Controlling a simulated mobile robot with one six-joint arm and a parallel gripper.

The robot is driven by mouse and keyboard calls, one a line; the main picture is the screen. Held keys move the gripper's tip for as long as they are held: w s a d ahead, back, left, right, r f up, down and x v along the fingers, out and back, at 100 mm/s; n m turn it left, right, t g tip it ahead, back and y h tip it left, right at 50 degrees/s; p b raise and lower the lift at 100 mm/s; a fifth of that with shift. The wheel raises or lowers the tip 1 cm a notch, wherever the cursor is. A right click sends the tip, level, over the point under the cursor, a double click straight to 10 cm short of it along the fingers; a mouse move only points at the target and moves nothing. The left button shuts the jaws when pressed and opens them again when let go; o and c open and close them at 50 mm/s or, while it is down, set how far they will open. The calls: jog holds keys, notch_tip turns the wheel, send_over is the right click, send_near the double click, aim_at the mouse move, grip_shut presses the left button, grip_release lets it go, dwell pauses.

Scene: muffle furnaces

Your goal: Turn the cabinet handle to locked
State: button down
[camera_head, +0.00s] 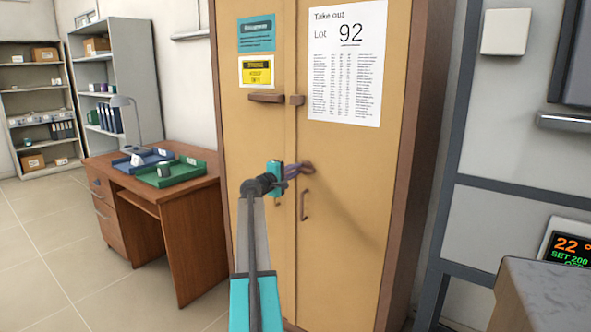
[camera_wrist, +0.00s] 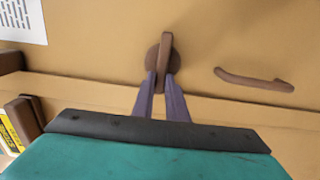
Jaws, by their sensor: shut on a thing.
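The tan cabinet (camera_head: 343,215) has two doors with a vertical seam between them. Its brown turn handle (camera_head: 308,168) sits on the right door near the seam, a flat bar on a round base. In the wrist view the handle (camera_wrist: 166,45) stands across the line of the pull grip, so it lies roughly level on the door. My gripper (camera_head: 294,171) reaches the handle from the left. In the wrist view its two purple fingers (camera_wrist: 163,98) are shut around the bar's near end, one on each side. The fingers partly hide that end.
A curved pull grip (camera_head: 304,205) is just below the handle. A brown bar (camera_head: 266,98) and a small block (camera_head: 297,100) sit higher on the doors. A desk (camera_head: 190,215) with trays stands left; a grey counter (camera_head: 545,295) stands at the lower right.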

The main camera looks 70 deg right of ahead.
jog(key=shift+s+f, duration=0.1)
jog(key=shift+s, duration=0.1)
jog(key=c, duration=1.8)
grip_release()
jog(key=shift+c, duration=0.2)
jog(key=shift+o, duration=0.4)
jog(key=shift+w, duration=0.1)
jog(key=v, duration=1.3)
jog(key=shift+a, duration=0.35)
jog(key=shift+w, duration=0.2)
